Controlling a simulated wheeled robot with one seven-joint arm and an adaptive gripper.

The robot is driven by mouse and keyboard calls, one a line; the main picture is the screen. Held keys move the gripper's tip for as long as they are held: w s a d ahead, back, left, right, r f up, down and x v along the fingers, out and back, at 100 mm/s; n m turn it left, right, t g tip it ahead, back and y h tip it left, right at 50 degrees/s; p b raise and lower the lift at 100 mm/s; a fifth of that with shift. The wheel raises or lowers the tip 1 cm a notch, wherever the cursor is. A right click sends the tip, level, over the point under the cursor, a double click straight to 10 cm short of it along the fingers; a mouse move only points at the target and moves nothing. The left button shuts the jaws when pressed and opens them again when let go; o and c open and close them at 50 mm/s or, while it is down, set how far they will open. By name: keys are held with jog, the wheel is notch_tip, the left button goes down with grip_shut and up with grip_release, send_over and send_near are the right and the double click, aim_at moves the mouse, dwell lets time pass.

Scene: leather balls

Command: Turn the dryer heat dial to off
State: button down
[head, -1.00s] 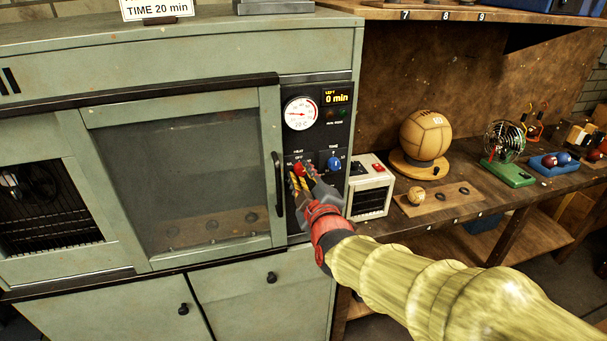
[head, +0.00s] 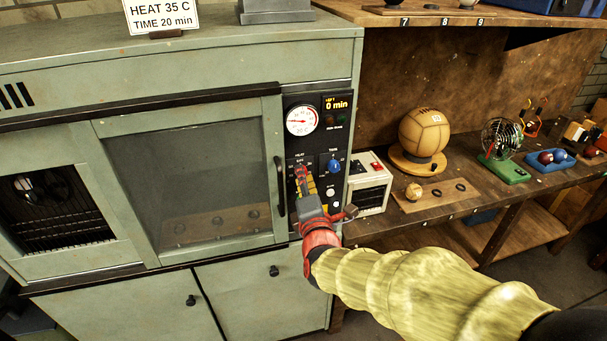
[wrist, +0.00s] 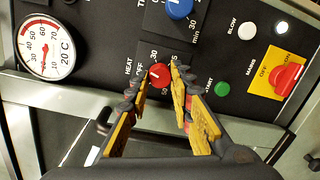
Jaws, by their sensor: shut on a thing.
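The dryer's black control panel (head: 318,150) carries the red heat dial (wrist: 160,75), marked HEAT, with OFF and numbers printed around it. My gripper (head: 301,178) reaches the dial from below in the head view. In the wrist view its yellow-padded fingertips (wrist: 160,73) are shut on the dial, one on each side. Where the dial points is hard to tell. The blue time dial (head: 334,165) sits to the right of it. The gauge (head: 301,121) reads about 20 C, and the display (head: 337,103) shows 0 min.
Next to the heat dial in the wrist view are a green start button (wrist: 222,89), a white blow button (wrist: 248,31) and a red mains switch (wrist: 285,78). The dryer door (head: 190,180) is closed. A small white box (head: 370,184) stands right of the panel.

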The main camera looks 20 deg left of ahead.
jog(key=shift+f+n+p, duration=0.1)
jog(key=shift+n+p, duration=0.3)
jog(key=shift+n, duration=1.1)
jog(key=c, duration=1.6)
grip_release()
jog(key=shift+o, duration=0.2)
jog(key=shift+s, duration=0.1)
jog(key=v, duration=1.1)
jog(key=shift+s+d+f, duration=0.2)
jog(key=shift+s, duration=0.15)
